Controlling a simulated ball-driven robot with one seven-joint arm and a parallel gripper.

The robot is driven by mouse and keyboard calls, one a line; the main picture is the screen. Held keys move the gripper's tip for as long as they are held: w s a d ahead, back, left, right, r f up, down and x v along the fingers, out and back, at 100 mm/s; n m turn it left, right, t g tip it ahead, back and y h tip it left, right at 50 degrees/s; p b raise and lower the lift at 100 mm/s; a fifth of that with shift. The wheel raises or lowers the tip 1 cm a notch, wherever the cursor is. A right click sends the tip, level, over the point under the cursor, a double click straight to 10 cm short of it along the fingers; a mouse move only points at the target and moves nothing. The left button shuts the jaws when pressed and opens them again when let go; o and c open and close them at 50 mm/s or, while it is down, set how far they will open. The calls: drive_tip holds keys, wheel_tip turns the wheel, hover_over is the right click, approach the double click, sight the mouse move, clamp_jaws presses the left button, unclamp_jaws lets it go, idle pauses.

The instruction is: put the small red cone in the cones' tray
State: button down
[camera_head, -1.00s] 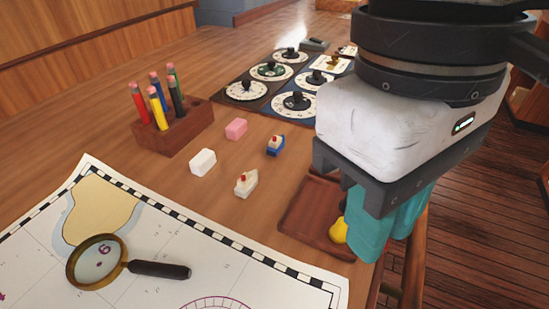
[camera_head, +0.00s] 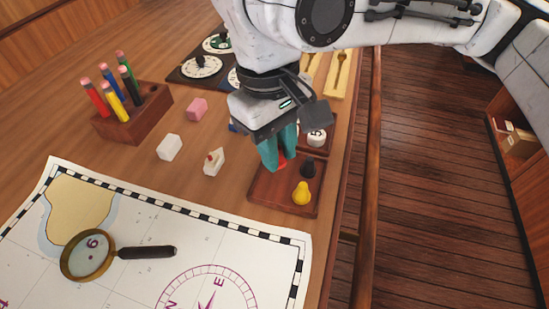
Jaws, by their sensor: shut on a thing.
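My gripper (camera_head: 279,155) is over the back left part of a small brown wooden tray (camera_head: 267,197), fingers pointing down. Its teal fingers are shut on a small red cone (camera_head: 282,163), of which only a sliver shows between and below the fingertips. I cannot tell whether the cone touches the tray floor. A yellow cone (camera_head: 301,193) stands in the tray's front right part, and a black cone (camera_head: 308,167) stands behind it, to the right of my fingers.
A white round piece (camera_head: 316,137) sits just behind the tray. A pencil holder (camera_head: 143,117), chart (camera_head: 130,250) and magnifying glass (camera_head: 88,256) are farther left. The table's right edge is close.

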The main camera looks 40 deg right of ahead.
drive_tip(key=f, duration=0.1)
drive_tip(key=w+f, duration=0.1)
drive_tip(key=f, duration=0.1)
drive_tip(key=shift+d+f+b, duration=0.2)
drive_tip(key=shift+f+b, duration=0.1)
drive_tip(key=shift+b, duration=0.05)
drive_tip(key=shift+w+f, duration=0.1)
drive_tip(key=shift+f, duration=0.3)
drive_tip(key=shift+f, duration=0.15)
drive_tip(key=c, duration=1.2)
unclamp_jaws()
drive_tip(key=shift+c, duration=0.2)
wheel_tip(320, 180, up, 12)
drive_tip(key=w+p, duration=0.1)
drive_tip(key=p, duration=0.1)
drive_tip(key=shift+w+a, duration=0.15)
drive_tip(key=shift+a, duration=0.05)
